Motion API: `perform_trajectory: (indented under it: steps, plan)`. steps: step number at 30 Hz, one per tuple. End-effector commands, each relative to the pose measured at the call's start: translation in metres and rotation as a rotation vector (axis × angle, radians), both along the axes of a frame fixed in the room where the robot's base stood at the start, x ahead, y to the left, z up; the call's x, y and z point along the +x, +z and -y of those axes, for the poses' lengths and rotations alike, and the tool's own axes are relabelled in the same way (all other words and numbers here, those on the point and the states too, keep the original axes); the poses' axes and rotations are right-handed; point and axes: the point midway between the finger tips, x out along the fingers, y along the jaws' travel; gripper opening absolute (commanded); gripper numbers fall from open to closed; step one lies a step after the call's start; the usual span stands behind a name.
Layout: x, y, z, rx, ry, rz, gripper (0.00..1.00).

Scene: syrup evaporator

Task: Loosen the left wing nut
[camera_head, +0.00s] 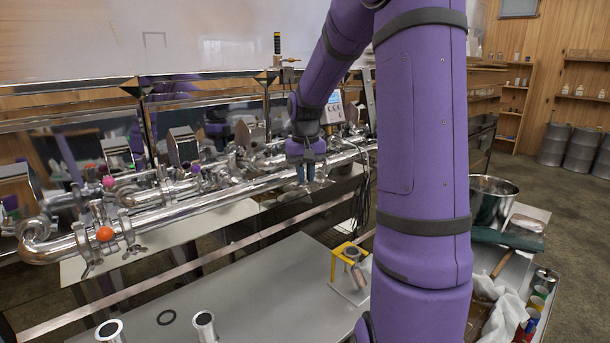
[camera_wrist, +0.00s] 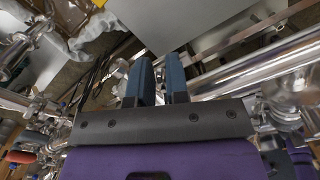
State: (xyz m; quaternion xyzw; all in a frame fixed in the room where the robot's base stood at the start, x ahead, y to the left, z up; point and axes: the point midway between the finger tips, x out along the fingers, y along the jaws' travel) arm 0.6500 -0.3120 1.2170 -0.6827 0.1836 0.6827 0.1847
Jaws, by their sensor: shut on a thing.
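My gripper (camera_head: 310,178) hangs beside the long steel pipe (camera_head: 215,192) in the head view, near the pipe's right part. Its two blue-grey fingers show in the wrist view (camera_wrist: 158,78), a small distance apart. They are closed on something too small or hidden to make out. In the wrist view the steel pipe (camera_wrist: 255,72) runs to the right of the fingers. Clamps with wing-like hardware (camera_head: 88,262) sit at the pipe's left end, well apart from my gripper, near an orange ball (camera_head: 105,233). I cannot tell which part is the left wing nut.
A metal bucket (camera_head: 492,200) and cluttered bench stand at right.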

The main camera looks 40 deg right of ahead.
Motion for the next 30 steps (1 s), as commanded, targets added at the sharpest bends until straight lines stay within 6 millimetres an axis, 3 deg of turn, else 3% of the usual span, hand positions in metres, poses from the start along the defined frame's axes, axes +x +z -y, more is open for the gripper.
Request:
perform_trajectory:
  steps: [10, 22, 23, 25, 26, 30]
  plan:
    - [-0.0016, 0.0003, 0.0039, -0.001, 0.227, 0.001, 0.00]
    - [-0.0019, 0.0004, 0.0049, -0.001, 0.261, 0.001, 0.00]
    - [-0.0019, 0.0004, 0.0049, -0.001, 0.261, 0.001, 0.20]
    - [-0.0019, 0.0003, 0.0049, -0.001, 0.261, 0.001, 0.36]
    - [-0.0019, 0.0003, 0.0049, -0.001, 0.261, 0.001, 0.40]
    - [-0.0019, 0.0003, 0.0049, -0.001, 0.260, 0.001, 0.40]
